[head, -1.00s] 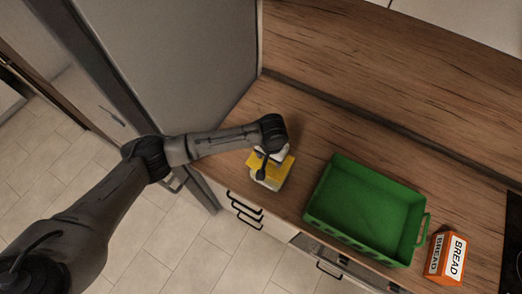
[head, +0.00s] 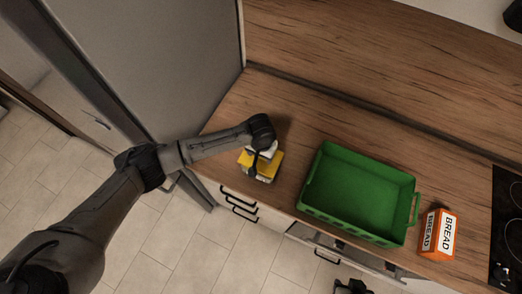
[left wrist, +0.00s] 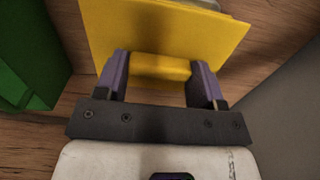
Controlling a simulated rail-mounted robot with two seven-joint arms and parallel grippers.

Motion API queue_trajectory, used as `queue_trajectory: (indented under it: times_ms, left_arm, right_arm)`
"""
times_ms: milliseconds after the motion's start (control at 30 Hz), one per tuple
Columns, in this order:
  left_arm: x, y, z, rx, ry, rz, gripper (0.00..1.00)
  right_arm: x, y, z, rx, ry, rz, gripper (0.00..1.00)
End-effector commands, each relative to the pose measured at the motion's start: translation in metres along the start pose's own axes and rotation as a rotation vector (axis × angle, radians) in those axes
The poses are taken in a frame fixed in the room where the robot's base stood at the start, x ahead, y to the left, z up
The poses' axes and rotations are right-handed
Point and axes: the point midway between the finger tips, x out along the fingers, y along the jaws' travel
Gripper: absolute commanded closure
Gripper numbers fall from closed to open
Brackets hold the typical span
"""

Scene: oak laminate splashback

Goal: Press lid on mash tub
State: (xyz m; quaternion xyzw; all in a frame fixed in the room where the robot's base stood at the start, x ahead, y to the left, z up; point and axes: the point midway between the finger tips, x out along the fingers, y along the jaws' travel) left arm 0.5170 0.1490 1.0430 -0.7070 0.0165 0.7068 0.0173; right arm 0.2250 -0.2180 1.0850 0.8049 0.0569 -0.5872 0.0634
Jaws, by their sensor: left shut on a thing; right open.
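The yellow lid (head: 273,164) is over the mash tub (head: 258,177), whose pale side shows just below the lid, near the counter's front edge. I cannot tell whether the lid is fully seated. My left gripper (head: 260,153) is above it. In the left wrist view, the two purple-sided fingers of the left gripper (left wrist: 160,78) are shut on a raised yellow part of the lid (left wrist: 165,30). A sliver of the tub shows past the lid's far edge there. My right gripper (head: 352,287) is open and empty at the bottom of the head view, low before the drawers.
A green crate (head: 312,208) stands to the right of the tub, with a gap of bare counter between. An orange bread box (head: 438,234) and a black hob (head: 507,225) are farther right. A tall grey cabinet (head: 185,60) rises at the left.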

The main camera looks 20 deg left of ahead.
Motion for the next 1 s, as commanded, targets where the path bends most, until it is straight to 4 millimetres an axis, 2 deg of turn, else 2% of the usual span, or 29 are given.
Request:
queue_trajectory:
  times_ms: [100,400,1000]
  left_arm:
    - [0.013,0.0,0.001,0.0,-0.001,0.0,0.6]
    - [0.031,0.001,0.0,0.0,0.0,0.001,0.6]
    - [0.037,0.0,0.0,0.0,0.0,0.0,0.6]
  right_arm:
    - [0.005,0.0,0.001,0.0,0.0,0.0,0.57]
    - [0.011,-0.001,0.003,0.0,0.001,0.0,0.57]
    - [0.012,-0.001,0.003,0.001,0.002,-0.001,0.57]
